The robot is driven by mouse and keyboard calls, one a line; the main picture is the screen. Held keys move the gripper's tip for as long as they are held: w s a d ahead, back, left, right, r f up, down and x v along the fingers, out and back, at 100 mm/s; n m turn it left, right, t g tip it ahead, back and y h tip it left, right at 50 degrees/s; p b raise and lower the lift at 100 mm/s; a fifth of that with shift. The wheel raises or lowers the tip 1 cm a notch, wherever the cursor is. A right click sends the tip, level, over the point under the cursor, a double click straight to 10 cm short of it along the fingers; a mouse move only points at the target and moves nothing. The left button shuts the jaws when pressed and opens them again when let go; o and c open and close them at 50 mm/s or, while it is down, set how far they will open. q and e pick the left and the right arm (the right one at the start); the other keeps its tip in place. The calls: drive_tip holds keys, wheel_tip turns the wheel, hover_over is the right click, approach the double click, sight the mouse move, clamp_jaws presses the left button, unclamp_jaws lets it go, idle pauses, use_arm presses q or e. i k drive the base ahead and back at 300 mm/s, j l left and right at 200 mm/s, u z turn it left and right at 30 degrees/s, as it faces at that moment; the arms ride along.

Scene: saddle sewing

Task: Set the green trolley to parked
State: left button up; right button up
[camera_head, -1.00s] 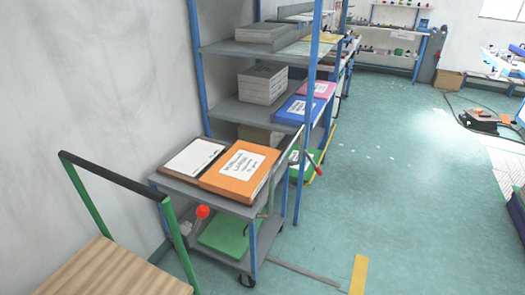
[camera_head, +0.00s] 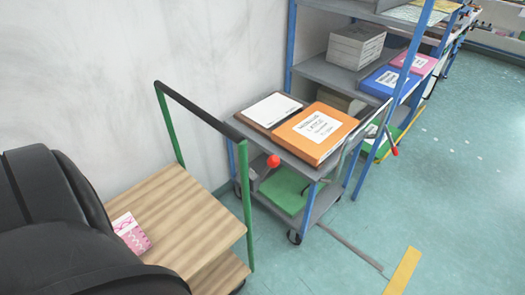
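The green trolley (camera_head: 183,215) stands at the lower left beside the wall. It has green posts, a black handle bar (camera_head: 198,108) and wooden shelves. A pink and white packet (camera_head: 131,233) lies on its upper shelf. A large black object (camera_head: 70,225) at the left edge covers part of the trolley; I cannot tell whether it is part of me. Neither of my grippers shows in the head view.
A grey and blue cart (camera_head: 290,150) right of the trolley carries an orange binder (camera_head: 316,132) and a clipboard (camera_head: 272,110). A red ball knob (camera_head: 273,161) shows at its near side. Behind it is a blue-framed shelf rack (camera_head: 335,72). Floor at the right is clear, with yellow tape (camera_head: 402,271).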

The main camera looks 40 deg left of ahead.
sight(191, 234)
drive_tip(key=k+j+u, duration=0.1)
drive_tip(key=u, duration=2.75)
drive_tip(key=i+j, duration=0.05)
